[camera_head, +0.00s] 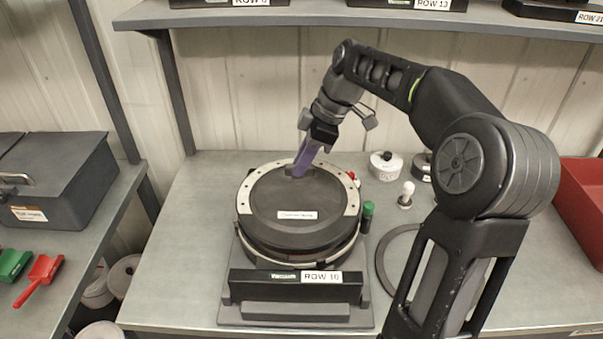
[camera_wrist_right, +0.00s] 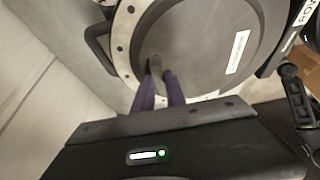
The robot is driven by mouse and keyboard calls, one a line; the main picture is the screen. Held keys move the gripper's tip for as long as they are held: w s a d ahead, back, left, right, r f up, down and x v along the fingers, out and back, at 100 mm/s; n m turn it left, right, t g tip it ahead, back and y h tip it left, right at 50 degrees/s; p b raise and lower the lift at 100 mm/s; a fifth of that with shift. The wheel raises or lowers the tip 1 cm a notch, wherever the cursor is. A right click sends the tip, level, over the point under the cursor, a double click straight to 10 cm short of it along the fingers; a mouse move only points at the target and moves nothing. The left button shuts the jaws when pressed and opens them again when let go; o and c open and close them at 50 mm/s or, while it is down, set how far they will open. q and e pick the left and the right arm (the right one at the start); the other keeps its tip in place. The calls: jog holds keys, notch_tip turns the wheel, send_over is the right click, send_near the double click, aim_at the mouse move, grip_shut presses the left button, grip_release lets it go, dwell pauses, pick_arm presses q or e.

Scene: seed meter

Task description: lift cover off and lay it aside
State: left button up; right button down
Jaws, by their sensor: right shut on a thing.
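The round dark cover (camera_head: 298,214) with a white label lies on the seed meter (camera_head: 247,240), inside a light rim with holes. The meter sits on a grey base with a ROW 10 plate. My right gripper (camera_head: 301,168), with purple fingers, reaches down to the far edge of the cover. It is shut on a grey grip of the cover; in the right wrist view the fingers (camera_wrist_right: 160,82) close around this grip, and the cover (camera_wrist_right: 200,45) fills the top. The cover looks level, and I cannot tell whether it is raised. My left gripper is not in view.
A dark ring (camera_head: 388,262) lies right of the meter, partly behind my right arm. A green-capped item (camera_head: 367,212), a small white knob (camera_head: 406,192) and a white round part (camera_head: 386,163) are nearby. A red bin (camera_head: 585,205) stands far right. The table left of the meter is clear.

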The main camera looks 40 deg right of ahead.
notch_tip(320, 180, up, 6)
jog(key=shift+f, duration=0.15)
jog(key=shift+r+p, duration=0.7)
jog(key=shift+p, duration=0.15)
jog(key=shift+r+p, duration=0.3)
jog(key=shift+f, duration=0.1)
jog(key=shift+a, duration=0.1)
